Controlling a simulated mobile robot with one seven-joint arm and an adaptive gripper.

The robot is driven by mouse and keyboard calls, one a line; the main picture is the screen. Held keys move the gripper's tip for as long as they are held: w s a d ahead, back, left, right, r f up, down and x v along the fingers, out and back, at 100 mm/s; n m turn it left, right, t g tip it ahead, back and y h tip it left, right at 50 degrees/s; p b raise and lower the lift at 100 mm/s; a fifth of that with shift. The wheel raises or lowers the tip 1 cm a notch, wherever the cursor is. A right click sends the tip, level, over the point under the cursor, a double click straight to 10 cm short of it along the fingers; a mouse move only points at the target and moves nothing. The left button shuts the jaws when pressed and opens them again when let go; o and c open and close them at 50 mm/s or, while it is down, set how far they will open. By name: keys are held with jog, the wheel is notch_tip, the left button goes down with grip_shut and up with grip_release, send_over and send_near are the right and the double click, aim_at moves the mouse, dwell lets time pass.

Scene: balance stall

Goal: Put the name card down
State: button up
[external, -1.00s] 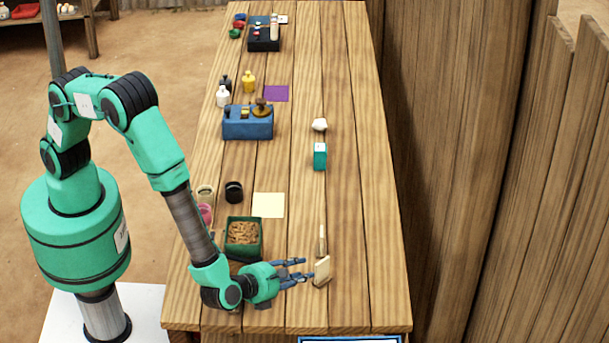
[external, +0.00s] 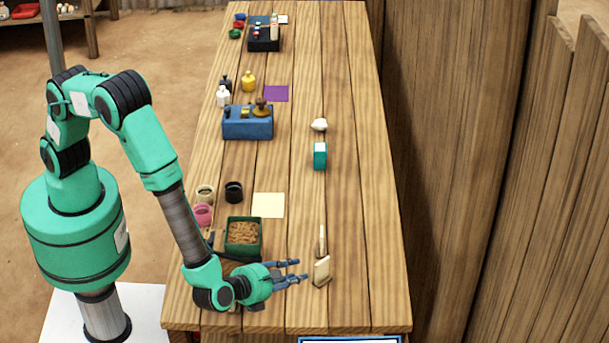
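A small gap shows between the fingertips and the card. Any writing on the card cannot be made out.
A thin upright piece (external: 322,240) stands just behind the card. A green box of brown bits (external: 243,236) sits left of my gripper, with a pale yellow sheet (external: 268,205) behind it. A teal box (external: 320,155) stands farther back. The table's right side is clear.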

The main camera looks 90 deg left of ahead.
jog(key=s+a+r+n+g+h, duration=0.1)
jog(key=s+a+r+n+g, duration=0.1)
jog(key=s+a+r+n, duration=0.4)
jog(key=s+a+r+n+g, duration=0.2)
jog(key=a+r+n, duration=0.1)
jog(key=a+r, duration=0.6)
jog(key=s+a+r+n+g+h, duration=0.1)
jog(key=s+a+r+n+g, duration=0.2)
jog(key=s+a+r+n, duration=0.45)
jog(key=s+a+r+n+t+h, duration=0.1)
jog(key=s+r+n+h, duration=0.2)
jog(key=s, duration=0.7)
jog(key=s+a+r+n+t+h, duration=0.1)
jog(key=s+r+n+t+h, duration=0.1)
jog(key=s+r+n+h, duration=0.2)
jog(key=shift+s+a+r+n, duration=0.4)
jog(key=shift+s+r+n, duration=1.35)
jog(key=shift+s+r, duration=1.8)
jog(key=shift+s+f, duration=0.2)
jog(key=shift+o, duration=0.6)
